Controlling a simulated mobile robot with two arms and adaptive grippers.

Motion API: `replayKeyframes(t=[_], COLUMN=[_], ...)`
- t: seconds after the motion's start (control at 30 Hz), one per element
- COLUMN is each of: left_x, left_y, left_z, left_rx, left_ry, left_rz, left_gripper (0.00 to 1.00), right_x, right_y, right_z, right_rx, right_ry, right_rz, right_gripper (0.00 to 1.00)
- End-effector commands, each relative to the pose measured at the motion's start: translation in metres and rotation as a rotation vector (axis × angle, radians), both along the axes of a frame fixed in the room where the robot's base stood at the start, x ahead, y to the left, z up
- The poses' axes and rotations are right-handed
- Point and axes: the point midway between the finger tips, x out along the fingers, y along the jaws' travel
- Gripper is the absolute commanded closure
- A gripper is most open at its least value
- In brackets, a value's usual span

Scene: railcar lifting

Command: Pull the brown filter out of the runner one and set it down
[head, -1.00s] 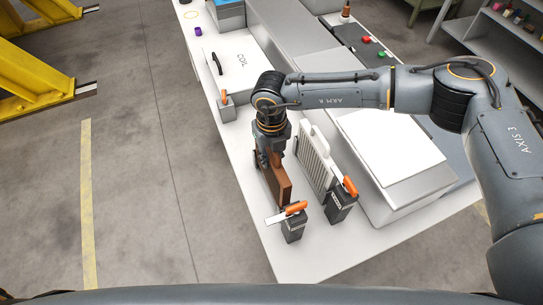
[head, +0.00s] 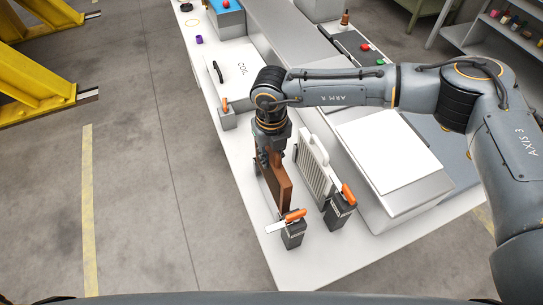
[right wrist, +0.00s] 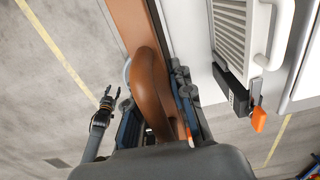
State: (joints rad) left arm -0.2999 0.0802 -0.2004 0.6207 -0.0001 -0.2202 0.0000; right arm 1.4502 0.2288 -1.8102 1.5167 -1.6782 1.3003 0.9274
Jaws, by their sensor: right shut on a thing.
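The brown filter (head: 283,188) is an upright thin panel in the front-left runner on the white bench. The runner's near dark end block (head: 292,236) has an orange lever (head: 292,216); the rest of the runner is mostly hidden behind the filter. My right gripper (head: 275,158) is shut on the filter's brown loop handle (right wrist: 148,85), at the top of the panel. In the right wrist view, the loop stands between my right fingers. My left gripper (right wrist: 112,98) shows small at the left there, its fingers apart and empty. It is outside the head view.
A pale ribbed filter (head: 316,172) stands just right of the brown one, with its own orange-levered block (head: 342,210). A white lid marked COIL (head: 240,75) lies further back. Bare bench (head: 300,268) shows at the near end, with open floor to the left.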

Motion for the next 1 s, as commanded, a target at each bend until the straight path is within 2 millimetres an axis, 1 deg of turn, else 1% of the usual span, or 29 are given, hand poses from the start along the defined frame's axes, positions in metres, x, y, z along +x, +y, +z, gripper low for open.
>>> replayKeyframes(t=[0.03,0.6,1.0], left_x=[0.0,0.0,0.0], left_y=[0.0,0.0,0.0], left_z=[0.002,0.01,0.011], left_rx=[0.0,0.0,0.0], left_ry=[0.0,0.0,0.0], left_rz=[0.0,0.001,0.001], left_gripper=[0.6,0.6,0.6], right_x=[0.0,0.0,0.0], right_y=[0.0,0.0,0.0], right_z=[0.004,0.026,0.03], right_rx=[0.001,0.0,0.001], right_ry=[-0.001,-0.001,-0.001], right_rz=[0.0,0.0,0.0], right_gripper=[1.0,1.0,1.0])
